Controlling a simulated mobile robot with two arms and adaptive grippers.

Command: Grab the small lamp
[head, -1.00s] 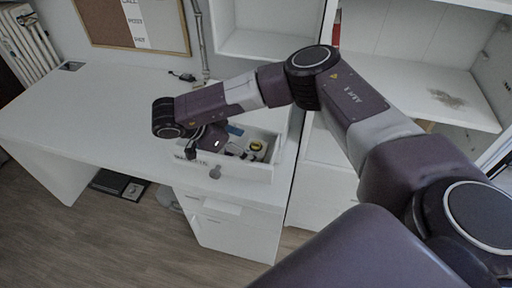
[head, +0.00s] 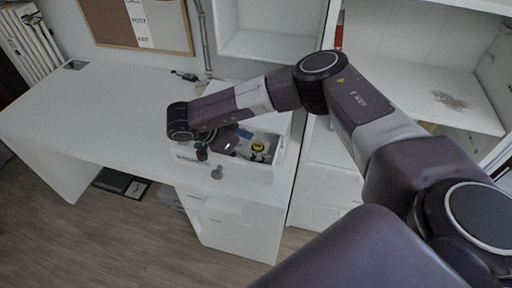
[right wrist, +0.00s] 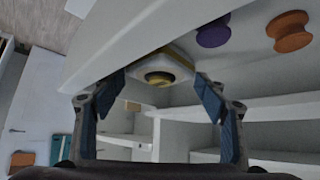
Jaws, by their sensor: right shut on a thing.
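The small lamp looks like a pale, rounded body with a yellow ring and dark round middle (right wrist: 160,72) in the right wrist view. It sits between the blue-padded fingertips of my right gripper (right wrist: 161,82), which is shut on it. In the head view my right gripper (head: 203,151) is dark and small, at the left end of an open white box (head: 245,177) on the desk. The lamp cannot be made out clearly there, as the arm and gripper hide that area. My left gripper is not in view.
The box holds a yellow round thing (head: 258,147) and other small items. A grey knob-like thing (head: 217,173) shows at its front. Purple (right wrist: 213,33) and orange (right wrist: 289,31) knob-like things show in the wrist view. The white desk (head: 90,105) is largely clear on the left.

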